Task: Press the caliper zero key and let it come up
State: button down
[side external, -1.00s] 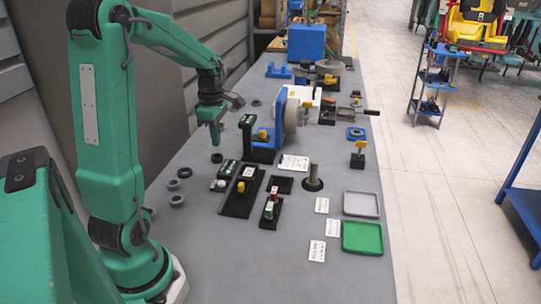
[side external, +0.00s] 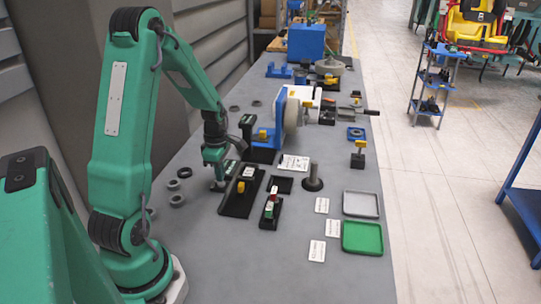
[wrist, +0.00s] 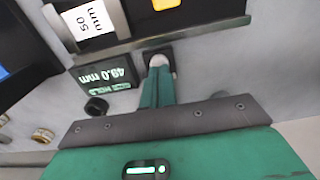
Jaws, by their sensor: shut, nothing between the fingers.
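The caliper readout (wrist: 104,78) is a dark panel showing 49.0 mm, with smaller text that seems to include HOLD. Beside it, a pale round key (wrist: 157,59) sits in a black square housing (wrist: 152,52). My gripper (wrist: 160,70) is shut and empty, its green fingertips at the key and covering part of it. They seem to touch it, but I cannot tell whether it is pushed down. In the side view my gripper (side external: 218,184) is low over the bench beside the readout (side external: 229,167), and hides the key.
A black tray (side external: 237,208) with a yellow part and a 50 mm label (wrist: 84,20) lies close beside the key. Black and grey rings (side external: 177,200) lie left of my gripper. A green tray (side external: 362,238) is far right. The front of the bench is clear.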

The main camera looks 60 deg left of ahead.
jog(key=shift+f, duration=0.4)
jog(key=shift+f, duration=0.15)
jog(key=shift+f, duration=0.95)
jog(key=shift+d, duration=0.1)
jog(key=shift+r, duration=0.15)
notch_tip(320, 180, up, 15)
jog(key=shift+w+a+f, duration=0.15)
jog(key=shift+a+f, duration=0.05)
dwell(0.7)
